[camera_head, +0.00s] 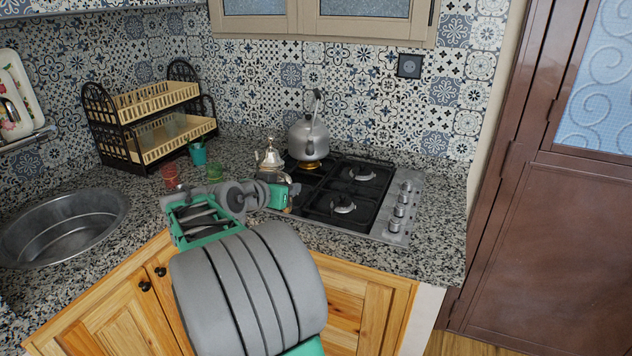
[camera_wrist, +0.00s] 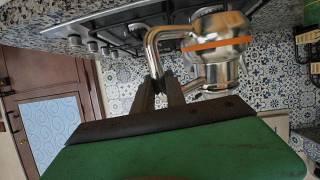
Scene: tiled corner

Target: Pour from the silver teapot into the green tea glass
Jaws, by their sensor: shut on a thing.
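The silver teapot (camera_head: 269,158) is at the counter beside the stove's left edge, about upright, its lower part hidden by my arm in the head view. In the wrist view the teapot (camera_wrist: 215,55) shows large, with an orange band around its body. My gripper (camera_wrist: 162,88) is shut on the teapot's bent handle. In the head view the gripper is mostly hidden by my wrist. A green, teal-tinted glass (camera_head: 198,154) stands on the counter left of the teapot, apart from it. I cannot tell whether the teapot clears the counter.
A reddish glass (camera_head: 169,175) stands left of the green one, near my arm. A large kettle (camera_head: 308,137) stands on the gas stove (camera_head: 372,222) right of the teapot. A dish rack (camera_head: 122,158) is behind the glasses, and a sink (camera_head: 28,258) is at left.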

